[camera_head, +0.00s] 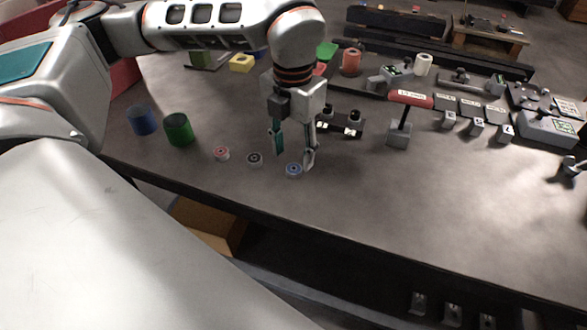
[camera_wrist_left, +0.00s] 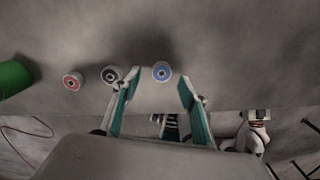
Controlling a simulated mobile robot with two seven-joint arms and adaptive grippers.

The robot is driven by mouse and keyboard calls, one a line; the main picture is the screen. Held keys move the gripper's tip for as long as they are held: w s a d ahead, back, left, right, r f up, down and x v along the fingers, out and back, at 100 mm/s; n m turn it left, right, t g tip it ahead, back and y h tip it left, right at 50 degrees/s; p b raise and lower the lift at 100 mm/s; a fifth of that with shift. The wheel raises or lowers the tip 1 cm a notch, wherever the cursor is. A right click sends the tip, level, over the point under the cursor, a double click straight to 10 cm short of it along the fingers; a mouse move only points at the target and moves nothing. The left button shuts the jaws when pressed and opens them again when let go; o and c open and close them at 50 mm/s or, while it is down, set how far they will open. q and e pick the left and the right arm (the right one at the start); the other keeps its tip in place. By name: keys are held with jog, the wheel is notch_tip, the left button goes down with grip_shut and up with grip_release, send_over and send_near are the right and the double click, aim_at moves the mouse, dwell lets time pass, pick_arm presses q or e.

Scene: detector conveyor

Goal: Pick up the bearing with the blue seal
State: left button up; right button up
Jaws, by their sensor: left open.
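The bearing with the blue seal (camera_head: 294,170) lies flat near the front edge of the table, at the right end of a row of three bearings. My left gripper (camera_head: 292,158) is open and points down just above and behind it in the head view. In the left wrist view the blue-sealed bearing (camera_wrist_left: 162,71) shows between the lines of the two fingers (camera_wrist_left: 157,88), just beyond their tips, with nothing held. The black-sealed bearing (camera_head: 255,159) and the red-sealed bearing (camera_head: 221,153) lie to its left. My right gripper is not in view.
A green cylinder (camera_head: 178,129) and a blue cylinder (camera_head: 143,119) stand farther left on the table. The front right of the tabletop (camera_head: 420,200) is clear.

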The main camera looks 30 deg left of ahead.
aim_at(294, 168)
pick_arm(q)
jog(key=shift+d+f, duration=0.2)
jog(key=shift+f, duration=1.7)
jog(key=shift+s, duration=0.1)
jog(key=c, duration=1.2)
jog(key=shift+r, duration=0.15)
